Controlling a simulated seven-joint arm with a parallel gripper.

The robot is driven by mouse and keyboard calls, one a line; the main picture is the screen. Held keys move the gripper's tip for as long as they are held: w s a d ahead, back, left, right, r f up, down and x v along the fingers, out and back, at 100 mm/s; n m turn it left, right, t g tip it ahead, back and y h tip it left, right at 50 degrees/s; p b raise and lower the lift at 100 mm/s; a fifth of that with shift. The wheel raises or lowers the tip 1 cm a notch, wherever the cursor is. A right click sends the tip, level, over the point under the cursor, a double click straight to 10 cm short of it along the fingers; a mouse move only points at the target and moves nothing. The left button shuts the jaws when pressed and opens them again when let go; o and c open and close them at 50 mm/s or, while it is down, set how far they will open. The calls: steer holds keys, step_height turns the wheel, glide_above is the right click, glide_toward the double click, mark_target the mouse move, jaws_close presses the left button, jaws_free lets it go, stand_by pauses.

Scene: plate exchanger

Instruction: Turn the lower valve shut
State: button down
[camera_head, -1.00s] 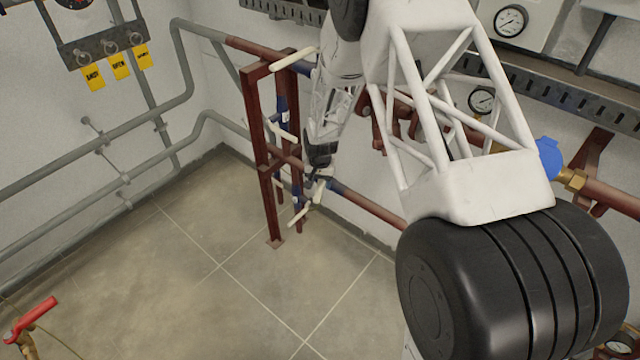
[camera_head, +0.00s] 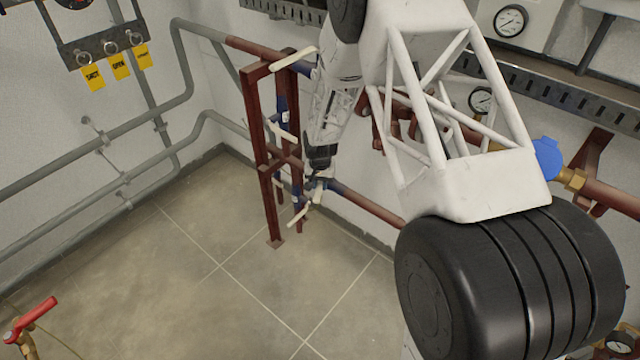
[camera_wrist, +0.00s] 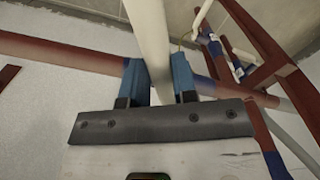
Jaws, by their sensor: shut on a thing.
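The lower valve's white lever (camera_wrist: 148,35) runs between my gripper's two blue fingers in the wrist view. My gripper (camera_wrist: 156,75) is shut on this lever. In the head view my gripper (camera_head: 318,177) is low beside the red stand, at the lower pipe, and a short part of the held lever (camera_head: 318,194) shows below it. The valve body is mostly hidden behind the gripper. The lower pipe (camera_head: 365,207) runs right from there, and also crosses the wrist view (camera_wrist: 60,52).
A red stand (camera_head: 267,185) is close left of my gripper. Other white levers show at its top (camera_head: 294,59), middle (camera_head: 283,132) and low down (camera_head: 298,217), close to my gripper. The wall is close behind. The tiled floor (camera_head: 200,275) in front is clear.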

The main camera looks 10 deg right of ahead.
steer(key=shift+a, duration=0.2)
steer(key=shift+w+a+m, duration=0.55)
steer(key=shift+a+m, duration=0.3)
steer(key=shift+m, duration=0.15)
steer(key=shift+w+a+m, duration=0.55)
steer(key=shift+a+m, duration=0.25)
steer(key=shift+m, duration=0.2)
steer(key=shift+w+a+m, duration=0.55)
steer(key=shift+a+m, duration=0.3)
steer(key=shift+m, duration=0.15)
steer(key=shift+r, duration=0.1)
steer(key=c, duration=0.9)
jaws_free()
step_height(320, 180, up, 8)
